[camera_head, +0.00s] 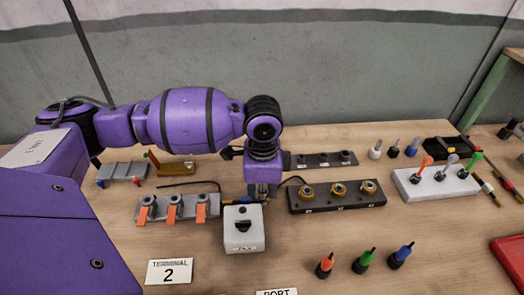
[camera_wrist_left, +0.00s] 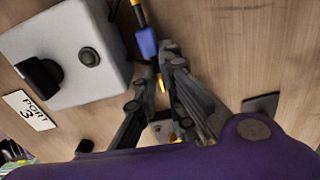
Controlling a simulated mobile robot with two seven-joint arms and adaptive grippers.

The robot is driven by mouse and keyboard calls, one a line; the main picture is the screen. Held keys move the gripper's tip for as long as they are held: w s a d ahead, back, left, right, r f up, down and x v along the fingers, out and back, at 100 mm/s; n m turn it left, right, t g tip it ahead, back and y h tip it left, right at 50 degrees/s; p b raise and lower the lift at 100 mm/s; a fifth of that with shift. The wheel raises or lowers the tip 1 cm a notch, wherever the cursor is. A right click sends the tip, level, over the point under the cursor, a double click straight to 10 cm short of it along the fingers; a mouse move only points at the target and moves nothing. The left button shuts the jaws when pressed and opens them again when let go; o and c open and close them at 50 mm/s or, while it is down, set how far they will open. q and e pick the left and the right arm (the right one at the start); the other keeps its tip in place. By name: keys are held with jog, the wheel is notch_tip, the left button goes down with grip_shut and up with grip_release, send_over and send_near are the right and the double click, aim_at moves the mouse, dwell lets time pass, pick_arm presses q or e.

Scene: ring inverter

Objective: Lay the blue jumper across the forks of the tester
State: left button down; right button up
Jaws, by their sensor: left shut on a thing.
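The blue jumper (camera_wrist_left: 147,42) has a blue body and yellow-gold ends in the left wrist view. My left gripper (camera_wrist_left: 164,60) is shut on it, with the fingers close together beside the blue body. In the head view the gripper (camera_head: 262,194) points down just behind a white box with a black knob (camera_head: 245,232), which looks like the tester. A bit of the jumper's blue (camera_head: 243,198) shows at the box's back edge. The forks are not clear, and I cannot tell whether the jumper touches them. My right gripper is out of view.
A grey rack with orange levers (camera_head: 157,217) stands left of the box. A black strip with gold rings (camera_head: 338,205) lies to the right. Orange (camera_head: 325,266), green (camera_head: 363,261) and blue (camera_head: 400,257) plugs stand in front. A white block (camera_head: 425,188) is further right.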

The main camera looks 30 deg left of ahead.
pick_arm(q)
jog(key=shift+f, duration=0.45)
jog(key=shift+f, duration=0.1)
jog(key=c, duration=2.1)
grip_release()
